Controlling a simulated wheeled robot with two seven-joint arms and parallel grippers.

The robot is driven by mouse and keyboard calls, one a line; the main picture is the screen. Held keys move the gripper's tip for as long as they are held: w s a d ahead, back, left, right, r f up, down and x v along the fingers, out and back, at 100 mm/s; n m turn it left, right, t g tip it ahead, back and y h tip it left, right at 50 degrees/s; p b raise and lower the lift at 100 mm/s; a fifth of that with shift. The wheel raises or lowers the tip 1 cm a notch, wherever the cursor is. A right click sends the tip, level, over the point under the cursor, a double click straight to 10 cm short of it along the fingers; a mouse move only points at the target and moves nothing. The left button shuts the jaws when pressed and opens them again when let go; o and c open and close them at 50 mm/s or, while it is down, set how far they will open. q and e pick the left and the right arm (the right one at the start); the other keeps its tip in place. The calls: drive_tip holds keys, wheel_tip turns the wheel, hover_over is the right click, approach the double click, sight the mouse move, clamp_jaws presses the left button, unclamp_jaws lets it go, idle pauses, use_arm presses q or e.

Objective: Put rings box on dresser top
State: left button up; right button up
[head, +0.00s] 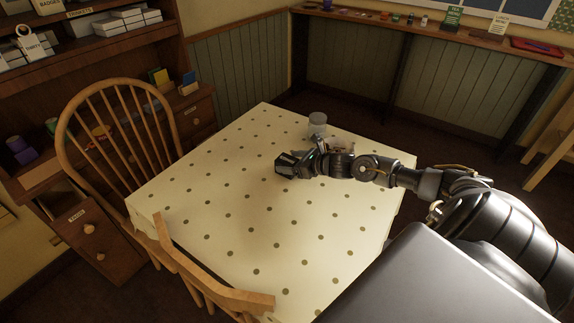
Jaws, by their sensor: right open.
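I cannot pick out a box marked as rings. My right gripper (283,162) is above the far right part of the dotted table, its tip pointing left; it is open, with nothing clear between its fingers. Just behind it on the table is a small round grey-white container (317,121). Small items beside my wrist are partly hidden by it. The wooden dresser (196,112) stands at the back left, with boxes on its upper shelf. My left gripper is not in view.
The table (220,215) is mostly bare. Wooden chairs stand at its left (68,140) and front (215,277). A drawer marked with a label (88,229) sits low at left. A narrow counter (430,28) with small goods runs along the back wall.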

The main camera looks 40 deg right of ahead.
drive_tip(key=shift+x, duration=1.05)
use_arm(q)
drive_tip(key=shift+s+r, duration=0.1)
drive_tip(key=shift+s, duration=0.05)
use_arm(e)
drive_tip(key=shift+d, duration=0.1)
drive_tip(key=c, duration=1.2)
drive_tip(key=shift+r, duration=0.15)
